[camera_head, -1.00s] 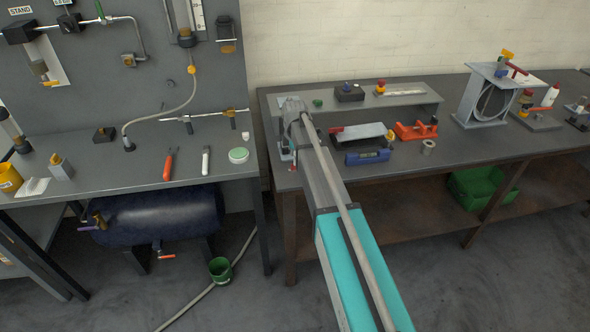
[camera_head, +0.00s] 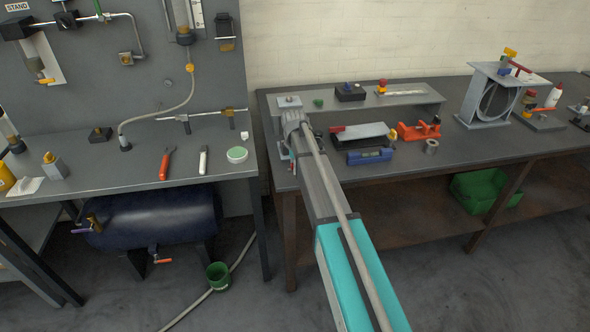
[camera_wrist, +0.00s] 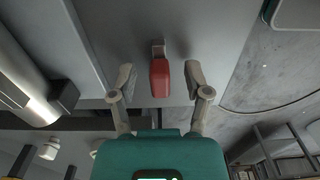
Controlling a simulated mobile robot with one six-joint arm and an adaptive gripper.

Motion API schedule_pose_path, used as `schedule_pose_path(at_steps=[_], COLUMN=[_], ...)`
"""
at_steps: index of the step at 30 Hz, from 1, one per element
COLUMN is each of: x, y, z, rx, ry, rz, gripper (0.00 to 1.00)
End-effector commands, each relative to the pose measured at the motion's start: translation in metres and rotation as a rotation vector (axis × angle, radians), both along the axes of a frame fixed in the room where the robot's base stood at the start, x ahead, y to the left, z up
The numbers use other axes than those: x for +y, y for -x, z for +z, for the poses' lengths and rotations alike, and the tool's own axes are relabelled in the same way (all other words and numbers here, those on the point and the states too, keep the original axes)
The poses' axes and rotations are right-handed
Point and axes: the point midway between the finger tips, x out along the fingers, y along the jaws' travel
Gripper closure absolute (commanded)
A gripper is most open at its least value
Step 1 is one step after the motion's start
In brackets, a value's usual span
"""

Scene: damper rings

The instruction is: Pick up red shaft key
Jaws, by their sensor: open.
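The red shaft key (camera_wrist: 160,77) shows in the wrist view as a red grip with a short grey metal end, pointing up in the picture. It lies between the two fingers of my gripper (camera_wrist: 158,82). The fingers are spread, with a visible gap on each side of the red part. In the head view my arm reaches to the left end of the right bench (camera_head: 470,150). The gripper is mostly hidden behind the arm there, and I cannot make out the key clearly.
A raised grey shelf (camera_head: 420,97) runs along the back of the bench. Right of my arm are a grey plate (camera_head: 362,133), a blue device (camera_head: 369,156), an orange clamp (camera_head: 418,131) and a small metal ring (camera_head: 431,146). A gap separates this bench from the left one.

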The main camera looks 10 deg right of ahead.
Motion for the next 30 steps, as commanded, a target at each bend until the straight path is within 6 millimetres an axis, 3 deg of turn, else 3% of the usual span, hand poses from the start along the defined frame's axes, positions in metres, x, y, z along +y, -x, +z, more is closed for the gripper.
schedule_pose_path(at_steps=[11,22,30], x=[0.0002,0.0004,0.0006], y=[0.0,0.0001,0.0001], z=[0.0002,0.0002,0.0002], rx=[0.0,0.0,0.0], ry=[0.0,0.0,0.0], rz=[0.0,0.0,0.001], gripper=[0.37,1.0,1.0])
